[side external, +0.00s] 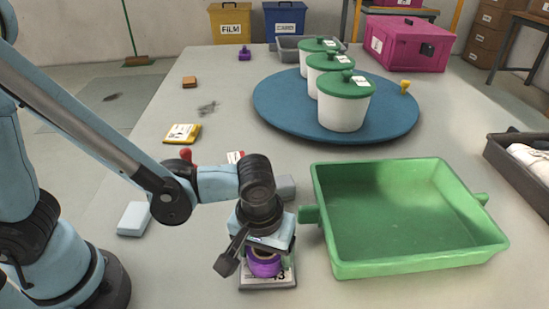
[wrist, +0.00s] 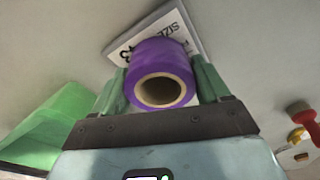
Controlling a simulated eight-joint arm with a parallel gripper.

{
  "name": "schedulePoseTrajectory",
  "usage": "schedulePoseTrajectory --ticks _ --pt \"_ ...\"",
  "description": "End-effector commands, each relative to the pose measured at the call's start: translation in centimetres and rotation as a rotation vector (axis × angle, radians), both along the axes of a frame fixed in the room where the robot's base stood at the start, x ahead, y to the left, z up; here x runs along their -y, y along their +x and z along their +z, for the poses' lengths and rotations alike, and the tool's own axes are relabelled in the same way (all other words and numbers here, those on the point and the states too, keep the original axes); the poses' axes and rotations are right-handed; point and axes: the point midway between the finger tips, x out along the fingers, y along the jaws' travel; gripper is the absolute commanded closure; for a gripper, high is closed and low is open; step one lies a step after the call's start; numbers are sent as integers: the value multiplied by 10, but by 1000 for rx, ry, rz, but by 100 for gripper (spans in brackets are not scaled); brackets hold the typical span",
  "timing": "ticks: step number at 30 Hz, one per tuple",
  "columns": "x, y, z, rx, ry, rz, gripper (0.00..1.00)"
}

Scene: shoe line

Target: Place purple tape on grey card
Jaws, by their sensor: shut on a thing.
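The purple tape (side external: 264,263) is a roll with a tan core. My gripper (side external: 262,258) is shut on it, pointing down over the near middle of the table. In the wrist view the tape (wrist: 160,62) sits between the two green fingers of my gripper (wrist: 160,80), its core hole facing the camera. The grey card (side external: 268,284), with a white printed label, lies beneath the tape. It also shows behind the tape in the wrist view (wrist: 190,28), partly hidden by it. I cannot tell whether the tape touches the card.
A green tray (side external: 330,252) stands close on the right. A blue turntable (side external: 275,105) with white green-lidded tubs is behind. A grey block (side external: 286,187) is just behind my gripper. A yellow pack (side external: 182,133) and a pale blue block (side external: 134,219) lie to the left.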

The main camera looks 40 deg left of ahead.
Motion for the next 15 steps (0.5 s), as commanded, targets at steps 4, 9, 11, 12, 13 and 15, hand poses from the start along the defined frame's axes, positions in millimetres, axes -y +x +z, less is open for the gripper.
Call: schedulePoseTrajectory --ticks 4,9,11,12,13,15 --pt "0 0 -1 0 0 0 56" --pt "0 0 -3 0 0 0 12" --pt "0 0 -3 0 0 0 3" --pt "0 0 -3 0 0 0 0" --pt "0 0 -3 0 0 0 0" --pt "0 0 -3 0 0 0 0"
